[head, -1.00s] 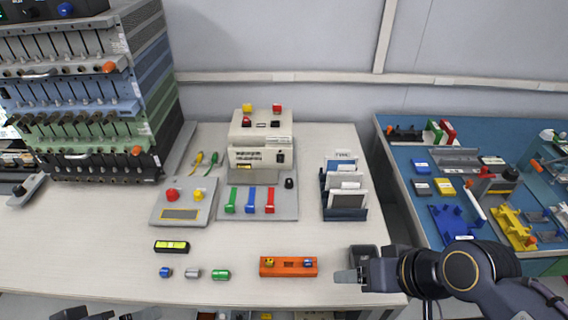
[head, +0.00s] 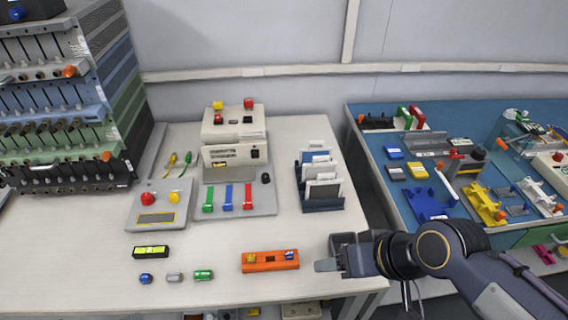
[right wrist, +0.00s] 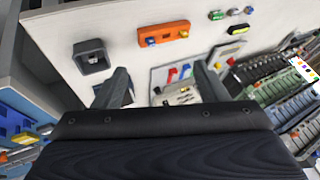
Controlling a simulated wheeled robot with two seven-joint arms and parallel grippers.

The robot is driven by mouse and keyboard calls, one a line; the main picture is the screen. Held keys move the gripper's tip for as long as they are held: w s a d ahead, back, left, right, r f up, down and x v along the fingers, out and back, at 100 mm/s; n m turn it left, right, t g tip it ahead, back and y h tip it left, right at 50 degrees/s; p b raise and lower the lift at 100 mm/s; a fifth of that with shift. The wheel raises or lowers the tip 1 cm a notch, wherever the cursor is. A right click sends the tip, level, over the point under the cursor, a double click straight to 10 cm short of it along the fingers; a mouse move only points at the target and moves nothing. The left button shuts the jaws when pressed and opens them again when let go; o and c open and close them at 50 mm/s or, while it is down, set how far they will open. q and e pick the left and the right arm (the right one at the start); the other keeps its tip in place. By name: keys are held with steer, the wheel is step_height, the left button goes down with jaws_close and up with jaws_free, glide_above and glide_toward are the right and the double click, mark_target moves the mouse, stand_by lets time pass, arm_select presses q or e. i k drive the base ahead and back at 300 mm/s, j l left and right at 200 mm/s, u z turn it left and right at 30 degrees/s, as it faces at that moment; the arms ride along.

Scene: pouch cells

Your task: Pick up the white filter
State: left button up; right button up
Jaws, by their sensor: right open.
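The small whitish-grey cylinder (head: 174,277), which looks like the white filter, lies near the front of the white table between a blue cylinder (head: 146,279) and a green one (head: 203,275). It also shows small in the right wrist view (right wrist: 233,12). My right gripper (head: 326,265) is well to its right, near the table's front right corner, past the orange block. In the right wrist view its fingers (right wrist: 163,88) are spread with nothing between them. My left gripper is not in view.
An orange block (head: 270,261) lies between the cylinders and my right gripper. A dark grey open box (right wrist: 92,57) stands close to that gripper. A yellow-green level (head: 151,252) lies behind the cylinders. A button panel (head: 158,205) and card rack (head: 322,205) stand farther back.

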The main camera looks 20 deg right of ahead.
mark_target(320, 164)
steer(key=k+j+u, duration=0.15)
steer(key=k+u, duration=0.3)
steer(key=k, duration=0.2)
steer(key=l+u, duration=0.25)
steer(key=u, duration=0.15)
steer(key=l+u, duration=0.2)
steer(key=u, duration=0.2)
steer(key=k+l+u, duration=0.1)
steer(key=l+u, duration=0.25)
steer(key=k+l+u, duration=0.1)
steer(key=u, duration=0.3)
steer(key=k+l, duration=0.25)
steer(key=l, duration=0.15)
steer(key=k+l, duration=0.2)
steer(key=l, duration=0.15)
steer(key=k+l, duration=0.25)
steer(key=l, duration=0.15)
steer(key=k+l, duration=0.2)
steer(key=l, duration=0.15)
